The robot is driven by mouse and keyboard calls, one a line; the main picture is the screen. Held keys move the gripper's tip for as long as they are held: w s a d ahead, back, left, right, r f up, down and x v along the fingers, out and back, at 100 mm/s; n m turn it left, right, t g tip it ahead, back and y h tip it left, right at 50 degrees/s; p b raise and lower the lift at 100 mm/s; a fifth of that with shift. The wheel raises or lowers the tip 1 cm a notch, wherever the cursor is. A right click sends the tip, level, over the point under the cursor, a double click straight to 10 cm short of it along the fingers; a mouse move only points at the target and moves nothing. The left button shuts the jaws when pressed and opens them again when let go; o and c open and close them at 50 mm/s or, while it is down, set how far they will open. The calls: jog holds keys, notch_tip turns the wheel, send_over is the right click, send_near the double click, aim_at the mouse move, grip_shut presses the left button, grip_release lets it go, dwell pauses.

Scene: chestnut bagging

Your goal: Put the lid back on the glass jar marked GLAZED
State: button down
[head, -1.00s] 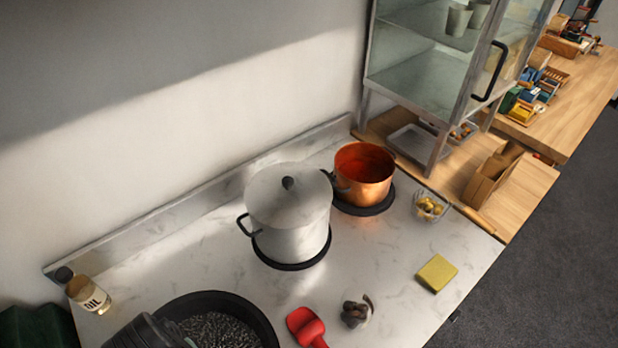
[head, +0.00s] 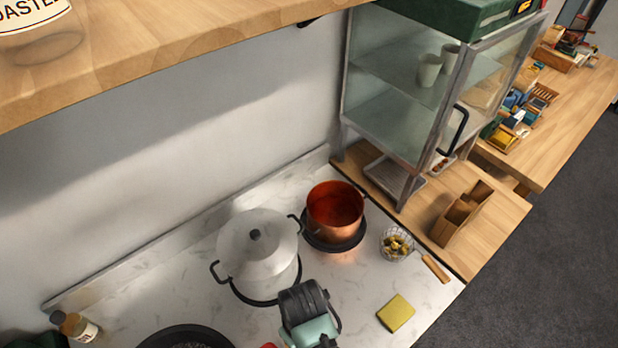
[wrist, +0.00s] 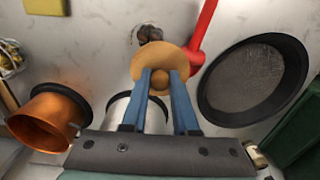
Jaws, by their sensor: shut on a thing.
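My gripper (wrist: 160,76) is shut on the round knob of a tan, wood-coloured disc lid (wrist: 160,54), held above the counter in the wrist view. In the head view my gripper's dark and pale-green body shows at the bottom middle, with its fingertips and the lid hidden. No jar marked GLAZED can be read in either view. A jar (head: 35,45) with a cut-off label reading "OASTE" stands on the wooden shelf at the top left; its top is out of frame.
The wooden shelf (head: 200,45) overhangs the counter. Below are a lidded steel pot (head: 258,245), a copper pot (head: 335,208), a wire basket (head: 396,243), a yellow sponge (head: 396,313) and a dark pan (head: 185,336). A glass cabinet (head: 400,100) stands at the right.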

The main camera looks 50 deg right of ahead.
jog(key=shift+s+d+r+p, duration=0.2)
jog(key=shift+s+d+r, duration=0.05)
jog(key=shift+s+d, duration=0.25)
jog(key=shift+s+d+r+p, duration=0.15)
jog(key=shift+s+d+r, duration=0.1)
jog(key=shift+s+d, duration=0.2)
jog(key=shift+d+f, duration=0.1)
notch_tip(320, 180, down, 6)
jog(key=b, duration=0.5)
jog(key=shift+f, duration=0.2)
jog(key=shift+f+p, duration=0.15)
jog(key=shift+p, duration=0.5)
dwell(1.9)
jog(key=shift+c, duration=0.6)
grip_release()
